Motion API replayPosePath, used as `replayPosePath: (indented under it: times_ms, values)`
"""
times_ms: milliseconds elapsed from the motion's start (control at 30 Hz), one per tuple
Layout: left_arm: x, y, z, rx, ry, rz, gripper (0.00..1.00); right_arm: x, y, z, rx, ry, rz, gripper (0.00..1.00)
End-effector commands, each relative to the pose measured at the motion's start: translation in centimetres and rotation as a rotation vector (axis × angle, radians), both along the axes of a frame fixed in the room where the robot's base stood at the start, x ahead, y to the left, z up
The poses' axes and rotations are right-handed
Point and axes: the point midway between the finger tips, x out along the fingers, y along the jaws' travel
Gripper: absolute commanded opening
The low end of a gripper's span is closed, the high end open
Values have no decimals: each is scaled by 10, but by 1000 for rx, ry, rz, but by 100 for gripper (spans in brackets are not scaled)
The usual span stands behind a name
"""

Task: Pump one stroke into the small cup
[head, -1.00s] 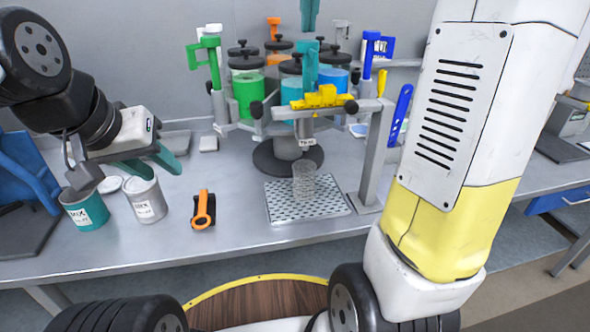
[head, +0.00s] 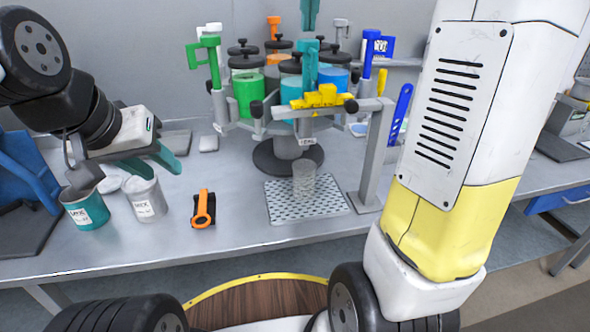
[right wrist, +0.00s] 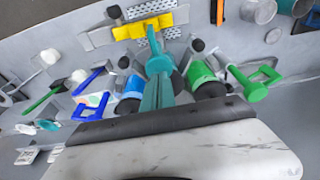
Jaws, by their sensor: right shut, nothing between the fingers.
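The small clear cup (head: 304,181) stands upright on the perforated drip tray (head: 330,207), below the spout of the teal pump (head: 311,66). The pump belongs to a carousel of paint canisters, under a yellow-topped frame (head: 322,96). My right gripper (head: 309,22) is shut and empty, with its teal fingers pointing down above the teal pump in the head view. In the right wrist view its fingers (right wrist: 158,88) line up with the pump's teal head; whether they touch it I cannot tell. My left gripper (head: 154,168) is open and empty above the bench at the left.
Green (head: 214,62), blue (head: 371,58) and orange pumps surround the teal one. A teal tin (head: 85,210), a white tin (head: 147,199) and an orange-handled tool (head: 203,210) stand at the left front. The bench between that tool and the tray is clear.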

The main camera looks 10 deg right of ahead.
Motion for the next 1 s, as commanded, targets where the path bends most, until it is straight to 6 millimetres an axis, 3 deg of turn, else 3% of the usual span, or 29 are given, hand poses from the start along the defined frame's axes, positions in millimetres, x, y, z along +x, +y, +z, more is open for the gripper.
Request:
replayPosePath:
  times_ms: [267, 1000]
  values:
    - [0, 0, 0, 0, 0, 0, 36, 0, 0, -2, 0, 1, 0, 0]
    - [0, 0, 0, 0, 0, 0, 36, 0, 0, -31, -1, 2, 0, 0]
